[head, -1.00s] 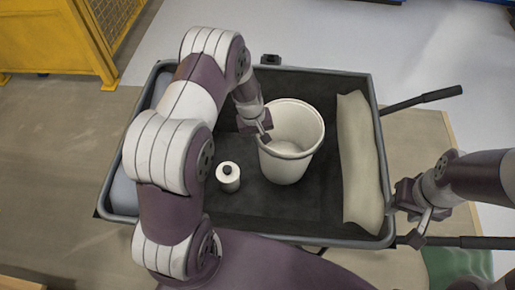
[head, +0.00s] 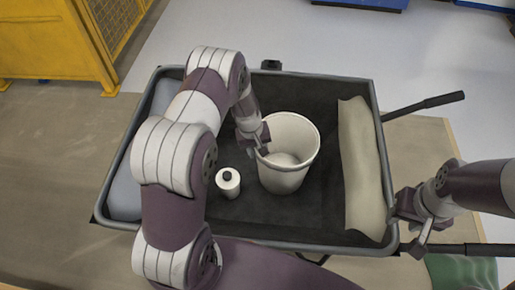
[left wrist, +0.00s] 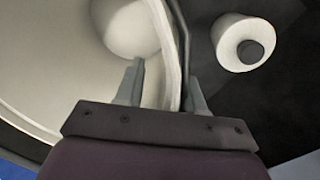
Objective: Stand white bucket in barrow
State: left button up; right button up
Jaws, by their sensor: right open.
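The white bucket (head: 287,180) stands upright inside the barrow (head: 270,222), right of its middle and seemingly on the dark floor. My left gripper (head: 261,150) is at the bucket's left rim. In the left wrist view the left gripper (left wrist: 165,80) has its fingers apart, one inside the bucket (left wrist: 50,60) and one outside, with a gap between the inner finger and the wall. My right gripper (head: 412,238) is open and empty beside the barrow's right edge, near the lower handle.
A yellow cabinet (head: 50,45) stands at upper left.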

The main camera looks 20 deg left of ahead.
pick_arm(q)
jog(key=shift+r, duration=0.1)
notch_tip(320, 180, up, 13)
jog(key=s+a+p, duration=0.1)
jog(key=s+p, duration=0.1)
jog(key=p, duration=0.2)
jog(key=s+d+r+m, duration=0.2)
jog(key=s+r+m, duration=0.1)
jog(key=s+r, duration=0.2)
jog(key=s+d+r+m+y, duration=0.1)
jog(key=s+r+m, duration=0.3)
jog(key=s, duration=0.6)
jog(key=shift+s+d+r, duration=0.25)
jog(key=shift+d+r, duration=0.35)
jog(key=shift+r, duration=0.35)
